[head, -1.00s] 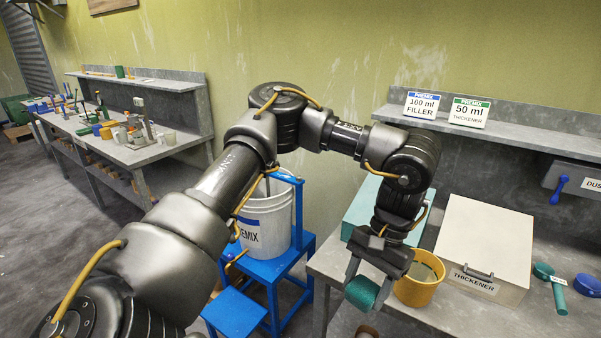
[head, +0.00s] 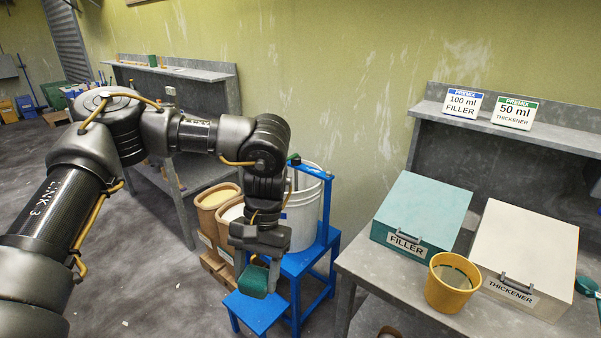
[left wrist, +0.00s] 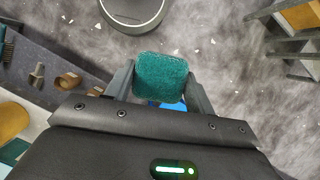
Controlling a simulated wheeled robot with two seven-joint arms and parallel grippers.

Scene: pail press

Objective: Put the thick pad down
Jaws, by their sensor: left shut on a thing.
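The thick pad (left wrist: 161,78) is a green, rough-faced block. It also shows in the head view (head: 253,281). My left gripper (head: 256,280) is shut on it, with one finger on each side in the left wrist view (left wrist: 160,82). In the head view the pad is held over or near the low blue step (head: 255,312) at the front of the blue stand. I cannot tell whether it touches the step. In the left wrist view a little blue shows just below the pad. My right gripper is not in view.
A white pail (head: 306,215) stands on the blue stand, behind my left gripper. Bins with pale contents (head: 215,198) are at its left. On the right bench are a teal FILLER box (head: 422,210), a white THICKENER box (head: 525,255) and a yellow pail (head: 452,284).

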